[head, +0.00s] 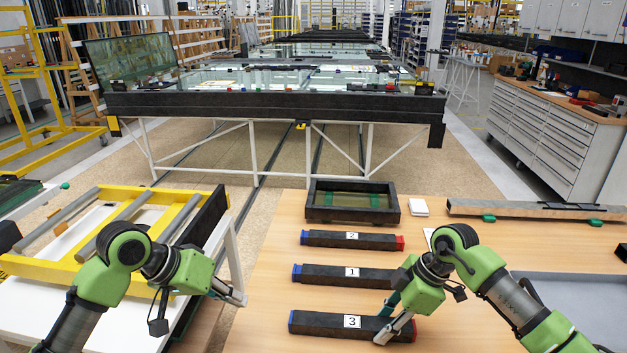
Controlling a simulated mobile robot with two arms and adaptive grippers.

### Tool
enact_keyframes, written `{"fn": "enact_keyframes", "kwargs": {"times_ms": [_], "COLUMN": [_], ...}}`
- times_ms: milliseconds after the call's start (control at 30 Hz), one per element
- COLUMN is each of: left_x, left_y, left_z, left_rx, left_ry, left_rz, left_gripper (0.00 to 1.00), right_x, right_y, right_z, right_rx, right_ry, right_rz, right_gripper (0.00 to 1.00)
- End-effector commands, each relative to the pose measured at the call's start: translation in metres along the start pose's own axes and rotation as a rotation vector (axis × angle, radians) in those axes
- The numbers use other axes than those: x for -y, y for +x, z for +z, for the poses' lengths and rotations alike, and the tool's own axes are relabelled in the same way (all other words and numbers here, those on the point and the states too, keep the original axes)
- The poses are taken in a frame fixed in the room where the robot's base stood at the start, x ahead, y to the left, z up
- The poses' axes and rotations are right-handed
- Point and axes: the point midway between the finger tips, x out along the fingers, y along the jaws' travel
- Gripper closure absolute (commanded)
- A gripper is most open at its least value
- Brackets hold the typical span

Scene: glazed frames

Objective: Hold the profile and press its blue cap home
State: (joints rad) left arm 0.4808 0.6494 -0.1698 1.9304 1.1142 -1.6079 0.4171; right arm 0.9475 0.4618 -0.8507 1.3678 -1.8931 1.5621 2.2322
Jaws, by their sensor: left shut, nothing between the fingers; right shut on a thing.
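Three dark profiles lie one behind another on the wooden table, marked 3 (325,322), 1 (330,275) and 2 (330,239). The nearest, profile 3, has a blue cap (291,321) at its left end; whether a gap remains there is too small to tell. My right gripper (383,332) is shut on profile 3 near its right end, hiding part of it. My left gripper (240,298) is shut and empty, left of profile 3 and apart from its cap, near the table's left edge.
Profiles 1 and 2 also have blue left ends; profile 2 has a red right end (400,243). A dark open tray (390,218) stands behind them. A long rail (540,208) lies at the back right. A yellow rack (50,268) stands left.

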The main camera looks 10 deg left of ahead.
Motion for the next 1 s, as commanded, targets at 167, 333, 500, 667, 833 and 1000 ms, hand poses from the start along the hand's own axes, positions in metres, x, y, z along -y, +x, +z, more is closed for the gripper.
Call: {"fn": "enact_keyframes", "kwargs": {"times_ms": [167,333,500,667,833,1000], "left_x": [0.000,0.000,0.000,0.000,0.000,0.000], "left_y": [0.000,0.000,0.000,0.000,0.000,0.001], "left_z": [0.000,0.000,0.000,0.000,0.000,0.000], "left_rx": [0.000,0.000,0.000,0.000,0.000,0.000], "left_ry": [0.000,0.000,0.000,0.000,0.000,0.000], "left_rz": [0.000,-0.001,-0.001,-0.001,-0.001,0.000], "left_gripper": [1.00,1.00,1.00,1.00,1.00,1.00], "right_x": [0.000,0.000,-0.001,-0.002,-0.002,-0.001], "right_y": [0.000,0.000,-0.004,-0.026,-0.064,-0.096], "right_z": [0.001,0.001,0.001,0.001,0.001,0.001], "right_rx": [0.002,0.002,0.002,0.001,0.002,0.002], "right_ry": [0.001,0.001,0.001,0.000,0.000,0.001], "right_rz": [0.001,0.001,0.002,0.004,0.005,0.004], "right_gripper": [0.53,0.53,0.53,0.53,0.53,0.53]}}
